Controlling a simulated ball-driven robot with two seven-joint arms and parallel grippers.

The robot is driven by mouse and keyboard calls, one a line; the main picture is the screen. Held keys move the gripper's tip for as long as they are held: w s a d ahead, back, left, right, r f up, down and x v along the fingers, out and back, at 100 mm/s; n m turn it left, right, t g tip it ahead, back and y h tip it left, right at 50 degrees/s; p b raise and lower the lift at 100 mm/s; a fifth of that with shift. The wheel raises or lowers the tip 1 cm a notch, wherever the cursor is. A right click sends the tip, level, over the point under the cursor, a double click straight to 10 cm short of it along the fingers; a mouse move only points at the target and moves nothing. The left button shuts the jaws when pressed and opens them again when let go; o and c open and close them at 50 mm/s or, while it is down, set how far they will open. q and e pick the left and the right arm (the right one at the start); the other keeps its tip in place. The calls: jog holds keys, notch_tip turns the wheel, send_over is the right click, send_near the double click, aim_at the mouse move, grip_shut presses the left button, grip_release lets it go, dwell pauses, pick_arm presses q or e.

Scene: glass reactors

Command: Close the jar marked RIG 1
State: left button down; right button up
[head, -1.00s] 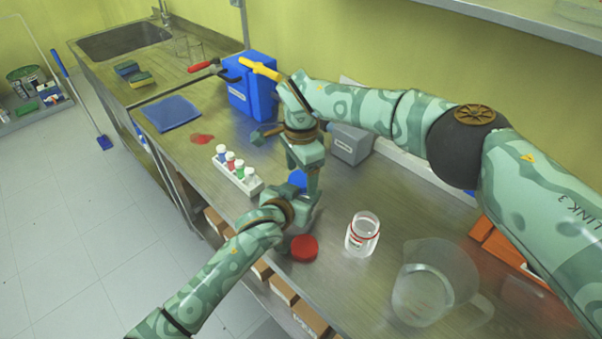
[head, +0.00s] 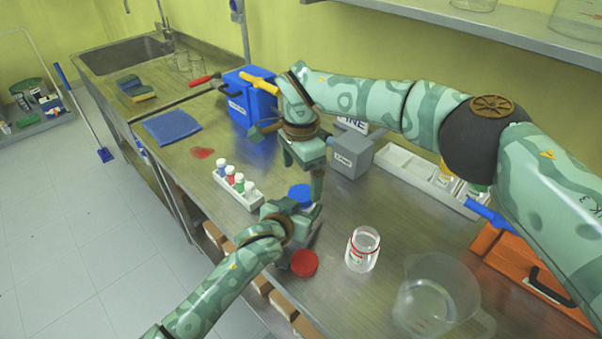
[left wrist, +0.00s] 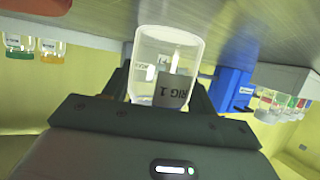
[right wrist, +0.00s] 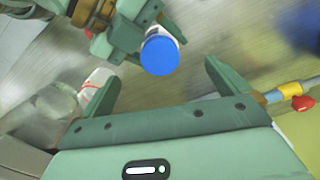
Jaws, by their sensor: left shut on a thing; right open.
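The clear jar marked RIG 1 (left wrist: 165,60) is in the left wrist view, between the fingers of my left gripper (head: 293,212), which is shut on it. A blue lid (head: 299,194) is at the top of this jar. It also shows in the right wrist view (right wrist: 160,55), with a little of the jar behind its edge. I cannot tell whether it is seated or tight. My right gripper (head: 302,173) is open and empty above the lid, with its fingers apart from it in the right wrist view.
An open jar with a red ring (head: 362,250) stands to the right, and a red lid (head: 304,263) lies near the front edge. A clear jug (head: 435,298), a vial rack (head: 238,188), a grey box (head: 351,155) and a blue canister (head: 250,108) stand around. Bare bench lies between the grey box and the red-ringed jar.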

pick_arm(q)
jog(key=shift+c, duration=1.9)
grip_release()
pick_arm(e)
notch_tip(320, 180, up, 11)
jog(key=shift+r, duration=0.15)
pick_arm(q)
jog(key=shift+s+r, duration=0.1)
pick_arm(e)
jog(key=shift+r, duration=0.1)
pick_arm(q)
jog(key=p+v, duration=0.5)
jog(key=v, duration=1.1)
jog(key=shift+a, duration=0.15)
pick_arm(e)
notch_tip(320, 180, up, 6)
jog(key=shift+s, duration=0.25)
jog(key=shift+r, duration=0.1)
